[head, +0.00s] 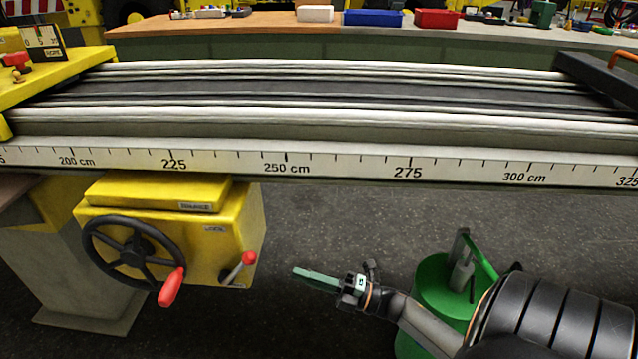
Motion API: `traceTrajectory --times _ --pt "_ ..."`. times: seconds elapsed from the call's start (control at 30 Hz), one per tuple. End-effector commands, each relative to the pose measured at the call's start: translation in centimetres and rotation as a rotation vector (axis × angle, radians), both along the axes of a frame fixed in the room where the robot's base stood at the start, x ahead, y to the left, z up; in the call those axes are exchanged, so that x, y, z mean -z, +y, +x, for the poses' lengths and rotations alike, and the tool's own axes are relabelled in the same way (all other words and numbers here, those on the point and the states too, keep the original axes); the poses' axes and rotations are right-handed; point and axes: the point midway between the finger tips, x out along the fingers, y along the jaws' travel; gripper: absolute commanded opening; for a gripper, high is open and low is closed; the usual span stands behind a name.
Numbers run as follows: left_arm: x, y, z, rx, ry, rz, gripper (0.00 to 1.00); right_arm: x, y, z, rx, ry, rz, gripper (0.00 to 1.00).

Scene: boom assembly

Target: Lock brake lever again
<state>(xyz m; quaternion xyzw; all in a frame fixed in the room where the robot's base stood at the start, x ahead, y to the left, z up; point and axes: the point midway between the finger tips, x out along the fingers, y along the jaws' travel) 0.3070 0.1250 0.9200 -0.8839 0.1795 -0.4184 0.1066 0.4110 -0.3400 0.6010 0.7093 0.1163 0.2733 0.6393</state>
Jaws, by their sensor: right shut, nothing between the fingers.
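A small grey lever with a red knob (249,258), which looks like the brake lever, is on the lower right of the front of the yellow box (215,250). It tilts up to the right. A black handwheel (135,251) with a red handle (171,288) is on the same box, left of the lever. My right gripper (296,271), with green fingers, is shut and empty. It is a little to the right of the lever knob, apart from it in the picture, and points left. My left gripper is not in view.
A long boom with a centimetre scale (350,165) runs across above the box and my right gripper. A green cylindrical object (430,285) stands behind my right arm. Grey floor (340,220) shows between the box and this cylinder. A workbench with bins (374,18) is at the back.

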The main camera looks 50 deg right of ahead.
Motion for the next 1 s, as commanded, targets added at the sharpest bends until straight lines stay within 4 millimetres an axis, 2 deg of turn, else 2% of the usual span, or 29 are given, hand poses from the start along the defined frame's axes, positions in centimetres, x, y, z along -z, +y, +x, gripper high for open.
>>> traceTrajectory --times 0.03,0.2,0.4,1.0 --pt "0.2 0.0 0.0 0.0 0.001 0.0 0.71 -0.4 0.7 1.1 -0.001 -0.006 0.001 0.0" --pt "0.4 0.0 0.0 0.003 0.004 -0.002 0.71 -1.1 2.4 3.8 0.0 -0.004 0.003 0.0" --pt "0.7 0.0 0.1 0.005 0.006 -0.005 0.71 -1.7 3.7 5.9 0.001 -0.001 0.002 0.0" --pt "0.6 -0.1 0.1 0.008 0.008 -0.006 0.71 -1.9 4.1 6.5 -0.001 0.003 0.001 0.0"
